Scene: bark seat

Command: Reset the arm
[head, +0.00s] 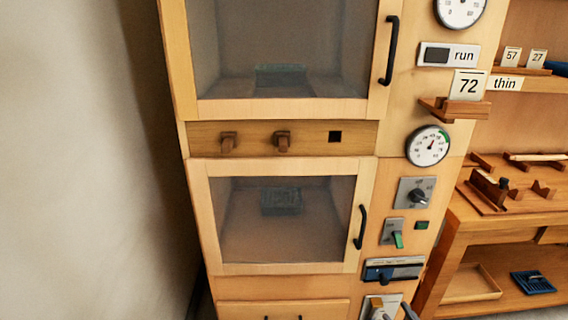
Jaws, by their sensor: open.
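My arm and my gripper do not show clearly anywhere in the head view. A tall wooden cabinet (198,215) with two glazed doors fills the middle. Its upper door (285,108) and lower door (285,268) both look shut, each with a black handle on its right side. A dark, box-like item (281,201) shows dimly behind the lower glass, and another flat item (281,75) behind the upper glass.
Gauges, including a lower dial (428,146), and a green-tipped switch (398,239) line the cabinet's right panel. A small ledge (455,110) with a "72" card juts out. A wooden bench (500,225) stands at right. A bare wall (70,160) is at left.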

